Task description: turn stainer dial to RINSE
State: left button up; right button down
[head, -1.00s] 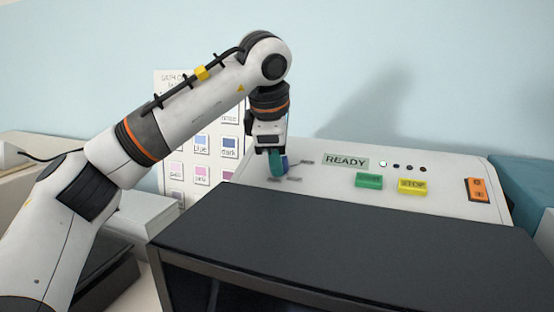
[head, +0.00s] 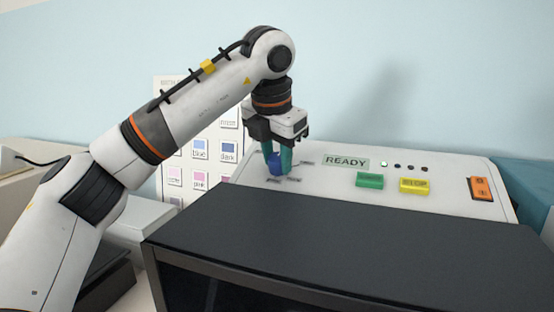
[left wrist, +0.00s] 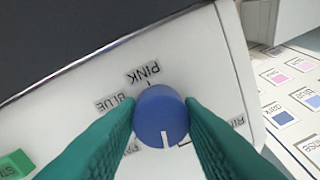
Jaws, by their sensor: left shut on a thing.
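The blue stainer dial (head: 275,163) sits at the left of the stainer's white panel. My left gripper (head: 278,158) points down over it, with its teal fingers on either side. In the left wrist view the fingers are shut on the dial (left wrist: 158,108). The dial's white pointer line faces the bottom of that view. Around it the PINK label (left wrist: 143,74) is above and the BLUE label (left wrist: 114,103) is to the left. A label starting "RI" (left wrist: 238,122) is to the right, partly cut off. Another label at lower left is mostly hidden by a finger.
The panel carries a READY display (head: 345,162), a green button (head: 369,181), a yellow button (head: 414,186) and an orange switch (head: 481,188). The dark stainer lid (head: 350,240) lies in front. A colour chart (head: 200,150) stands behind my left arm.

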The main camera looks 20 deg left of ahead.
pick_arm(q)
jog(key=shift+r+n, duration=0.15)
jog(key=shift+n, duration=1.05)
jog(key=o, duration=1)
jog(key=shift+b, duration=0.3)
jog(key=shift+c, duration=0.2)
jog(key=v, duration=1.2)
jog(key=shift+w, duration=0.1)
